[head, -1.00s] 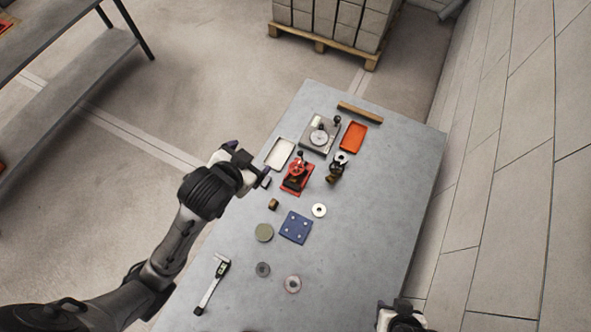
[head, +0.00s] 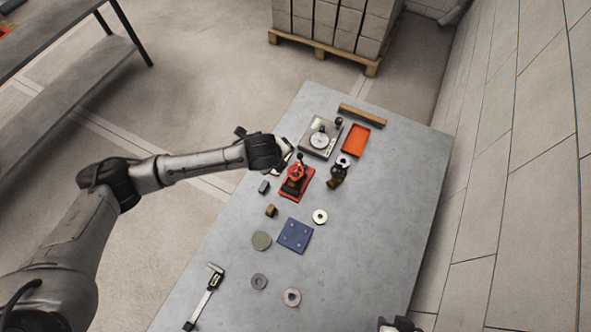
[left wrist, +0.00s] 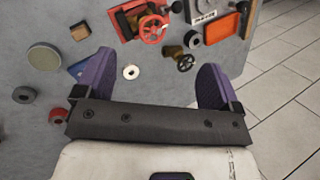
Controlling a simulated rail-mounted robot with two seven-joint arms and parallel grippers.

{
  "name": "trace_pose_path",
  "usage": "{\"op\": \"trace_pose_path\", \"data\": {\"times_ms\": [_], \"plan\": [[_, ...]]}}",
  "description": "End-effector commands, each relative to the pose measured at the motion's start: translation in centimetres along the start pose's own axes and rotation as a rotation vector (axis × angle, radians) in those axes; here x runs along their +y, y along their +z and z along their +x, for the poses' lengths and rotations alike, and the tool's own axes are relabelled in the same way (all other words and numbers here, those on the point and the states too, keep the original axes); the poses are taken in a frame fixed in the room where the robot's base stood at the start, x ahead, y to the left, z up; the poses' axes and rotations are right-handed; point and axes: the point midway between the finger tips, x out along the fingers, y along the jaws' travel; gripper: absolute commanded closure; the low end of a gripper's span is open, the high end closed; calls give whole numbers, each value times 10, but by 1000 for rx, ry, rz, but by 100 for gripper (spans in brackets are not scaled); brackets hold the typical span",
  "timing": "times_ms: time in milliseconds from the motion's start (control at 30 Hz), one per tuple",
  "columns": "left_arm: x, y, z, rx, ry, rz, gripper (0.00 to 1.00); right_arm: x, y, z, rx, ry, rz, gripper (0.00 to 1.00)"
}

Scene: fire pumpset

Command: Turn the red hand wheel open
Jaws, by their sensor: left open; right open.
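The red hand wheel (head: 296,170) sits on a red-based fixture (head: 293,189) on the table. In the left wrist view the red wheel (left wrist: 153,29) shows near the top, beyond the fingertips and clear of them. My left gripper (left wrist: 150,72) is open and empty, its purple fingers wide apart. My right gripper (head: 400,325) is at the bottom edge, cut off by the frame, open and away from the wheel.
A brass valve (head: 338,174) stands close right of the fixture. A dial device (head: 320,139), orange tray (head: 357,140) and wooden bar (head: 361,115) lie behind. A blue plate (head: 295,235), discs and a caliper (head: 205,297) lie nearer. The table's right side is clear.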

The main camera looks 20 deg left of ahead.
Motion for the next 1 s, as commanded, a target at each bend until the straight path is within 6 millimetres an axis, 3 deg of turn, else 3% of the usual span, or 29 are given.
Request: {"op": "trace_pose_path", "data": {"times_ms": [200, 500, 700, 867, 1000], "plan": [[13, -8, 24, 114, 22, 490, 12, 0, 0, 0, 0, 0, 0, 57], [6, -20, 23, 171, -95, 1091, 12, 1, 0, 0, 0, 3, -4, 57], [4, -21, 22, 160, -127, 1314, 12, 2, 0, 0, -1, 6, -7, 57], [4, -22, 26, 158, -133, 1379, 12, 2, 0, 0, -1, 6, -7, 57], [4, -25, 41, 160, -133, 1386, 12, 2, 0, 0, -1, 5, -6, 57]]}}
